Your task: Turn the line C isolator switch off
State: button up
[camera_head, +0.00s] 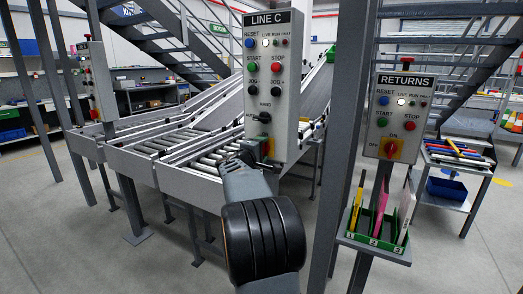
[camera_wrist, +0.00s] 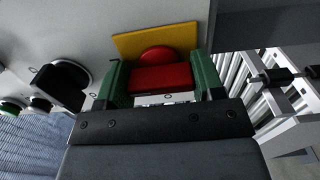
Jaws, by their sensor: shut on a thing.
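The LINE C panel (camera_head: 284,85) is a pale grey box with several buttons and a black selector knob near its bottom. In the wrist view, the red isolator knob (camera_wrist: 160,77) sits on a yellow backing plate (camera_wrist: 155,38). The green jaws of my gripper (camera_wrist: 163,84) stand on both sides of the red knob and are shut on it. In the head view, my gripper (camera_head: 257,157) is at the panel's lower part, and my wrist hides most of the isolator there. I cannot read its ON and OFF marks.
A RETURNS panel (camera_head: 399,118) with its own red and yellow switch stands to the right, above a green bin (camera_head: 374,230) of folders. A grey post (camera_head: 345,140) stands between the panels. A roller conveyor (camera_head: 185,150) runs behind my arm.

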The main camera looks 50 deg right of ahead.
jog(key=shift+n, duration=0.3)
jog(key=n, duration=0.8)
jog(key=shift+n, duration=0.3)
jog(key=n+p, duration=0.2)
jog(key=n, duration=0.2)
jog(key=n+p, duration=0.2)
jog(key=n, duration=0.2)
jog(key=shift+p, duration=0.35)
jog(key=shift+n, duration=0.5)
jog(key=o, duration=0.9)
